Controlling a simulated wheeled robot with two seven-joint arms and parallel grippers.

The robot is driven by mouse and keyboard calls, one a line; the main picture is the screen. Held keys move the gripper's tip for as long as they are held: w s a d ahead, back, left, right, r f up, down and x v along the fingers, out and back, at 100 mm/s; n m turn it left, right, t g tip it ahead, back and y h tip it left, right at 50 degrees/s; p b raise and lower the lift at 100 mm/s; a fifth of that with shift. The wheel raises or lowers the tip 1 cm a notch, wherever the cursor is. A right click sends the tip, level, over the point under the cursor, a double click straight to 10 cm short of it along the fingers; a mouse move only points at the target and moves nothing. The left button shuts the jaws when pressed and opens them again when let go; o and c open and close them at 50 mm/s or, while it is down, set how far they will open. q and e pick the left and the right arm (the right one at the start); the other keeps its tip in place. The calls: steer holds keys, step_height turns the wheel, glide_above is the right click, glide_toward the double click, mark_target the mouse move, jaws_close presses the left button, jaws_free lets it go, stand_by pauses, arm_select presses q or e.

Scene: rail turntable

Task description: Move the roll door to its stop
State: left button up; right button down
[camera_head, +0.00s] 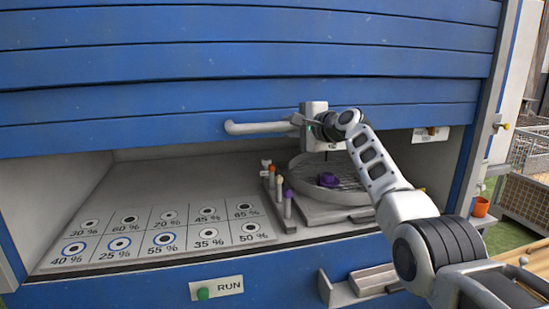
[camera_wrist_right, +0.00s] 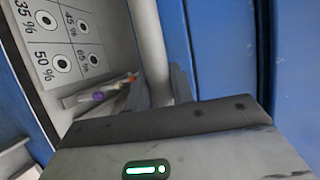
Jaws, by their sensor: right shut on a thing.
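The blue slatted roll door (camera_head: 240,60) is partly raised, with its lower edge above the opening of the cabinet. A pale bar handle (camera_head: 258,127) is fixed near its lower edge. My right gripper (camera_head: 300,120) is shut on the right part of this handle. In the right wrist view the handle (camera_wrist_right: 151,45) runs to the gripper fingers (camera_wrist_right: 168,90), with the blue door (camera_wrist_right: 292,55) on the right. The gripper body hides the handle's right end. My left gripper is not in view.
Inside are a panel of percentage-marked circles (camera_head: 145,222), a small rack with vials (camera_head: 288,203), and a round turntable (camera_head: 345,185) bearing a purple piece (camera_head: 328,180). A RUN button (camera_head: 203,293) and a grey bracket (camera_head: 325,288) are on the front.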

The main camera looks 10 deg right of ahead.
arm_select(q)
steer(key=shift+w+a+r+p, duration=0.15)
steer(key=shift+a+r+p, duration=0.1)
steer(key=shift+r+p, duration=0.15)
arm_select(e)
step_height(320, 180, up, 7)
steer(key=shift+r, duration=0.1)
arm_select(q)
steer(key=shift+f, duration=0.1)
arm_select(e)
steer(key=c, duration=1.3)
jaws_free()
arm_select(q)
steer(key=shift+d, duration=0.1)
arm_select(e)
steer(key=shift+o, duration=0.5)
steer(key=shift+w, duration=0.1)
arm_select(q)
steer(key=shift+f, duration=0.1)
arm_select(e)
steer(key=shift+f, duration=0.2)
